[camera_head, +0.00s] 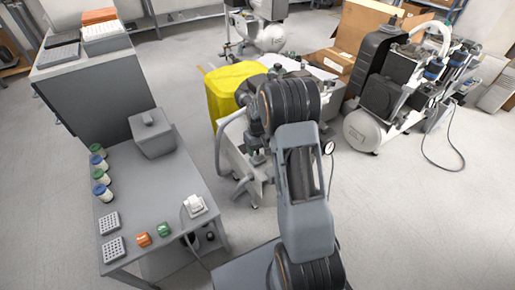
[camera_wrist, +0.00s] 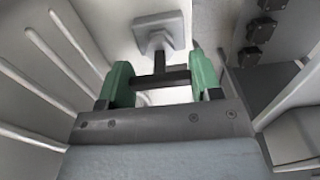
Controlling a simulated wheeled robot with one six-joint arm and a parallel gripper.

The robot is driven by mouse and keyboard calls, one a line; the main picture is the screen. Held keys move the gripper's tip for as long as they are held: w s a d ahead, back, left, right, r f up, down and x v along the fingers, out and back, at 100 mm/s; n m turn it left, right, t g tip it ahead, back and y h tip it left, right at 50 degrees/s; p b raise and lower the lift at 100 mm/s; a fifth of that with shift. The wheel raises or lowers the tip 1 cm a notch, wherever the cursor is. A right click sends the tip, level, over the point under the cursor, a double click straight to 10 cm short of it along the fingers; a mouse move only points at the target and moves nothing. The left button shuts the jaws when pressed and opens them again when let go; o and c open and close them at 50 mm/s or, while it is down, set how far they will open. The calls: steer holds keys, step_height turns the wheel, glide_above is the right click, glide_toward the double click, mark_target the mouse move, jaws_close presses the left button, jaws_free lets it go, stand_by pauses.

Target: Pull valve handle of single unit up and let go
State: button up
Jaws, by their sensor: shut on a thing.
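In the wrist view, the valve handle (camera_wrist: 163,79) is a dark crossbar on a short stem. The stem joins a pale grey square plate (camera_wrist: 158,32). My gripper (camera_wrist: 160,76) has green fingers, one at each end of the crossbar, and is shut on it. In the head view, my arm reaches to a grey unit (camera_head: 235,158) beside a yellow cover. My arm hides the gripper and the handle there.
The yellow cover (camera_head: 226,90) stands just left of my arm. A table (camera_head: 165,190) with a grey box (camera_head: 151,133), jars and small racks is at the left. Another compressor (camera_head: 368,131) on a white tank is at the right. Floor at the lower right is clear.

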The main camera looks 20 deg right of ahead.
steer(key=shift+r+p, duration=1)
steer(key=shift+p, duration=0.1)
steer(key=shift+w+f, duration=0.1)
steer(key=shift+f, duration=0.05)
steer(key=o, duration=1.3)
step_height(320, 180, up, 14)
steer(key=p, duration=0.4)
